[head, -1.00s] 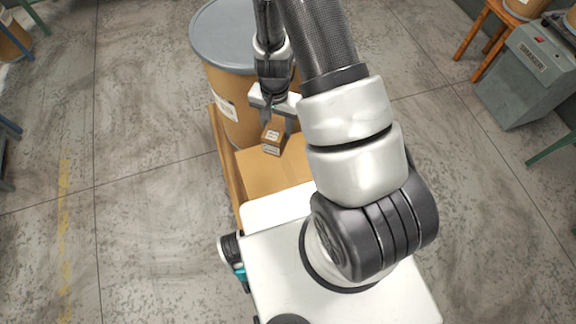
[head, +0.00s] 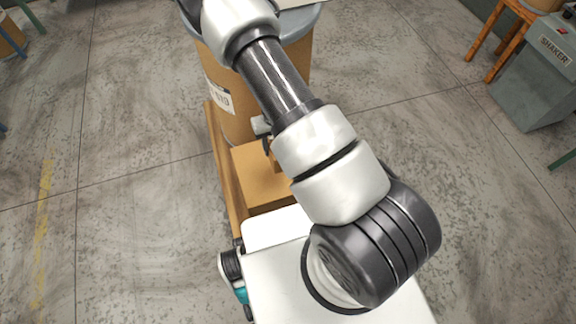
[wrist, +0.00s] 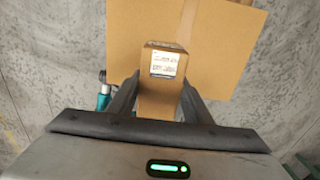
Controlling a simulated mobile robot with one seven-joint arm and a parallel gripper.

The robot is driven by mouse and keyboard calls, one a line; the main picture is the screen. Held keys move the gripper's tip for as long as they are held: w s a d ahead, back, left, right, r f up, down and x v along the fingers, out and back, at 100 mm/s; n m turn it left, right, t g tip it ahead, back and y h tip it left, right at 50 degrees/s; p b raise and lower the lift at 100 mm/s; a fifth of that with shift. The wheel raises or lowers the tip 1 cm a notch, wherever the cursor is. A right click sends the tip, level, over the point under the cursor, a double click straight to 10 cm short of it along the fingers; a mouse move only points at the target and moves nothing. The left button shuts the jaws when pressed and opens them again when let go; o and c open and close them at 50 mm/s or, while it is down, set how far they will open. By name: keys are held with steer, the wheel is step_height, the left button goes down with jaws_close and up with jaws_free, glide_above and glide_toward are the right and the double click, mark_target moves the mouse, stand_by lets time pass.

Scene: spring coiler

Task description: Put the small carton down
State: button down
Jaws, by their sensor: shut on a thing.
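The small carton (wrist: 161,90) is a brown box with a white printed label, in the middle of the wrist view. My gripper (wrist: 160,97) is shut on it, with one dark finger on each side. In the head view my arm mostly hides the gripper and the carton. A larger flat brown cardboard surface (wrist: 225,45) lies behind the carton in the wrist view; it also shows in the head view (head: 262,178). I cannot tell whether the small carton touches it.
A big brown drum (head: 237,110) with a grey rim stands just beyond the cardboard. A wooden rail (head: 220,160) runs along the cardboard's left side. A grey shaker machine (head: 537,75) and an orange stool (head: 500,40) stand at the upper right.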

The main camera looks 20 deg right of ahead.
steer(key=shift+w+f, duration=0.1)
steer(key=shift+f, duration=0.3)
step_height(320, 180, down, 10)
steer(key=b, duration=0.3)
steer(key=shift+r, duration=0.25)
steer(key=shift+f+b, duration=0.15)
steer(key=shift+b, duration=0.25)
steer(key=c, duration=0.9)
jaws_free()
